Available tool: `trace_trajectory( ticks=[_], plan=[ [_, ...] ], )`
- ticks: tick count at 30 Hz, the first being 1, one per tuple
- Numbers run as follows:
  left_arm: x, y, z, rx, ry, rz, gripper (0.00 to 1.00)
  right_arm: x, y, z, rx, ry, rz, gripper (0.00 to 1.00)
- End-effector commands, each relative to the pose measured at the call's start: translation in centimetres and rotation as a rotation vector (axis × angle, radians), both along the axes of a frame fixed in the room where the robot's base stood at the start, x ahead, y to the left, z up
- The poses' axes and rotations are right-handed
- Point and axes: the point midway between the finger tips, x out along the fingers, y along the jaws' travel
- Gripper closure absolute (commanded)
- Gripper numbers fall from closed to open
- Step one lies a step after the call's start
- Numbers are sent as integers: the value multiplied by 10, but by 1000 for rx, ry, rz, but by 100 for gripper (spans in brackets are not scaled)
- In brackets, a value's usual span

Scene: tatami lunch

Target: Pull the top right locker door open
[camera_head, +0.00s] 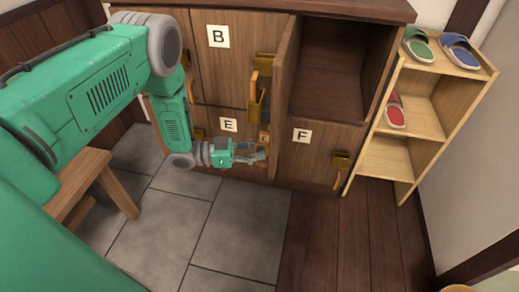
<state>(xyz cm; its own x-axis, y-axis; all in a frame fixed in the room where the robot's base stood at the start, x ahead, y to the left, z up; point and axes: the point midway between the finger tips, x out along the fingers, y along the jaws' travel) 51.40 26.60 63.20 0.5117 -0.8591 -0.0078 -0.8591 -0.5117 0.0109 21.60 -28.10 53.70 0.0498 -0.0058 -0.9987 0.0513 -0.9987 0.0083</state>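The top right locker compartment (333,62) is open, and I see into its dark, empty-looking interior. Its door (284,68) is swung out to the left and shows almost edge-on. A brass-and-wood handle (257,100) shows just left of that door, seemingly on its outer face. My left gripper (262,154) is low in front of the door marked E (228,125), below and apart from the open door. Its grey fingers look spread, with nothing between them. My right gripper is out of view.
Doors B (218,37) and F (302,136) are shut. A light wooden shelf (422,105) with green, blue and red slippers stands right of the lockers. A wooden stool (88,178) is at the left. The tile and plank floor in front is clear.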

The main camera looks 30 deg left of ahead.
Motion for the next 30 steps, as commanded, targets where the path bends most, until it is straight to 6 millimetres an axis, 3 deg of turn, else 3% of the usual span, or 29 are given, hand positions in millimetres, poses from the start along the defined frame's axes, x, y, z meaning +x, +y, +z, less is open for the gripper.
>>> trace_trajectory(
  ticks=[14,30],
  plan=[
    [-2,9,2,-3,-7,4,69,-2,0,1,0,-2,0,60],
    [-54,94,0,-2,-3,4,69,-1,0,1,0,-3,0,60]
  ],
)
